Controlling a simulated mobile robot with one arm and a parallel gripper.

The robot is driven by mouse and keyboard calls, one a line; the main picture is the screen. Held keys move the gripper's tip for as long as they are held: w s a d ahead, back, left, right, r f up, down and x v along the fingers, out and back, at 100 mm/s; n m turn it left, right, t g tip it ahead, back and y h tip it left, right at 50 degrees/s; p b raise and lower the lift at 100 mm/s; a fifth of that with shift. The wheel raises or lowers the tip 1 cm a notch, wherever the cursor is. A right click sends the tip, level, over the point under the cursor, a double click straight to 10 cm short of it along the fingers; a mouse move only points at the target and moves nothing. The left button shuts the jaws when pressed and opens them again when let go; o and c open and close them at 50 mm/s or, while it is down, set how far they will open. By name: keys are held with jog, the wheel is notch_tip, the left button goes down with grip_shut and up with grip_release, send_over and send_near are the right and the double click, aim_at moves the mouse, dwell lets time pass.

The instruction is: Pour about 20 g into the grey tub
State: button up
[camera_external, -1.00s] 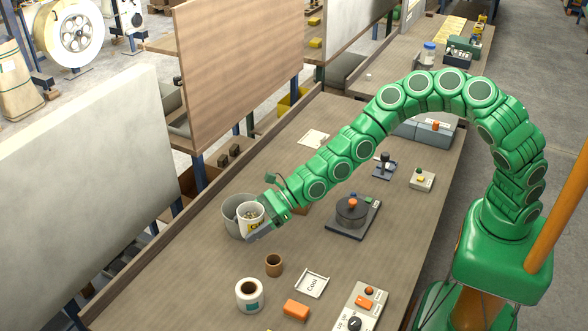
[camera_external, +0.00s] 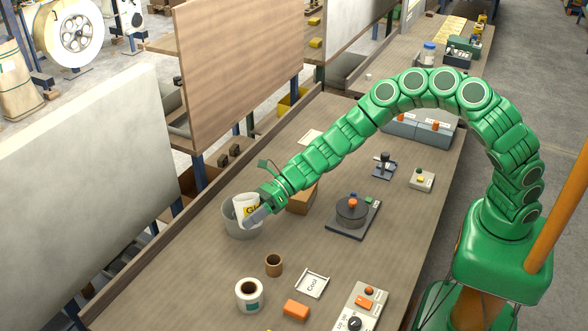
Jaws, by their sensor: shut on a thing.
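The grey tub (camera_external: 240,231) stands on the bench at the left of the picture, near the bench's far edge. My gripper (camera_external: 256,208) is shut on a white cup (camera_external: 241,207) with a yellow label and dark lettering. The cup is strongly tilted, its mouth turned away from the camera over the tub.
A brown box (camera_external: 302,200) stands just right of my gripper. A dark round device with an orange knob (camera_external: 351,212) is farther right.

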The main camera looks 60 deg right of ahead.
aim_at(250, 198)
jog(key=shift+w+d+r+m+y, duration=0.5)
jog(key=shift+w+d+r+m, duration=0.2)
jog(key=shift+m, duration=0.2)
jog(key=shift+w+f+m+g+y+p, duration=0.1)
jog(key=shift+f+m+g+y+p, duration=0.3)
jog(key=shift+m, duration=0.2)
jog(key=shift+r+m+y+p, duration=0.4)
jog(key=shift+r+m+y, duration=0.5)
jog(key=shift+m, duration=0.8)
jog(key=shift+f+m+p, duration=0.15)
jog(key=shift+m+p, duration=0.35)
jog(key=shift+p, duration=0.1)
jog(key=shift+w+d+r+m+t+y+p, duration=0.15)
jog(key=shift+r+m+y+p, duration=0.1)
jog(key=shift+m+p, duration=0.2)
jog(key=shift+w+r+m+t+y+p, duration=0.15)
jog(key=shift+m+y+p, duration=0.1)
jog(key=shift+m+p, duration=0.15)
dwell(0.8)
jog(key=shift+w+d+f+m+t+y+p, duration=0.1)
jog(key=shift+d+f+m+t+y+p, duration=0.2)
jog(key=shift+m+p, duration=0.65)
dwell(1.6)
